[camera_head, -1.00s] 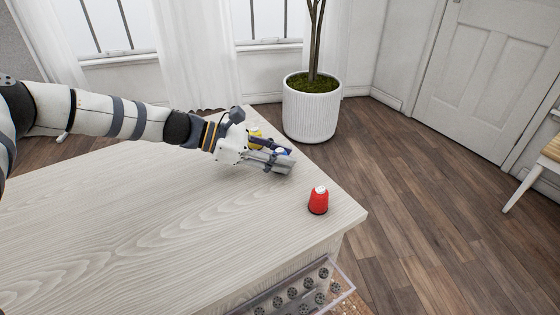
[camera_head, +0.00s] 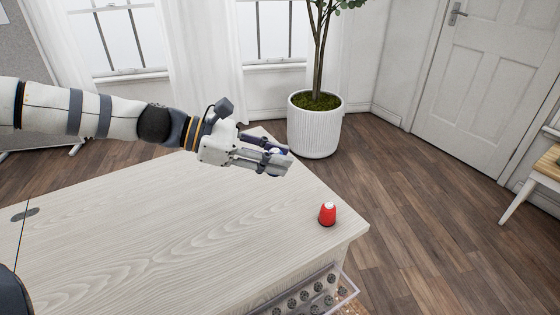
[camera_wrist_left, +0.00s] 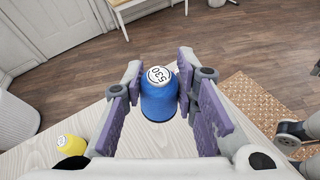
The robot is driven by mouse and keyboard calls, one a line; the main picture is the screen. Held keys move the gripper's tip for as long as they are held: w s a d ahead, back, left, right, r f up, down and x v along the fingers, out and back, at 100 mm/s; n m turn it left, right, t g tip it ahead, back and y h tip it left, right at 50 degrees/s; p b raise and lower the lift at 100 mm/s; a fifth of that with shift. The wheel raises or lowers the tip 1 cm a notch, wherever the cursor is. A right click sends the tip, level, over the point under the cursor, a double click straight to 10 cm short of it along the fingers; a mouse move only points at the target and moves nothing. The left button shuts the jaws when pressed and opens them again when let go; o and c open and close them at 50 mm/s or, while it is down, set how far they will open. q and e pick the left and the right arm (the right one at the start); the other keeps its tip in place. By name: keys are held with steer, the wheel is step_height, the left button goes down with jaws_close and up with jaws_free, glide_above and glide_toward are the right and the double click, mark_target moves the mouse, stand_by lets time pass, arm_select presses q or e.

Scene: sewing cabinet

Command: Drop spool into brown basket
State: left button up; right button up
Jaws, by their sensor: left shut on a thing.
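My left gripper (camera_head: 280,162) is shut on a blue spool (camera_wrist_left: 159,98) with a white top marked 530. It holds the spool above the far right part of the pale wooden table (camera_head: 170,225). In the head view the fingers mostly hide the blue spool. A red spool (camera_head: 327,214) stands upright near the table's right corner, apart from the gripper. A yellow spool (camera_wrist_left: 66,148) is on the table at the lower left of the wrist view. I cannot make out a brown basket in either view.
A clear tray (camera_head: 318,290) with several dark round items juts out below the table's front edge. A white planter (camera_head: 314,130) stands beyond the table. A woven brown mat (camera_wrist_left: 250,100) lies on the floor. Much of the tabletop is clear.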

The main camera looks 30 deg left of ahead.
arm_select(q)
steer(key=shift+s+d, duration=0.1)
steer(key=shift+s, duration=1.8)
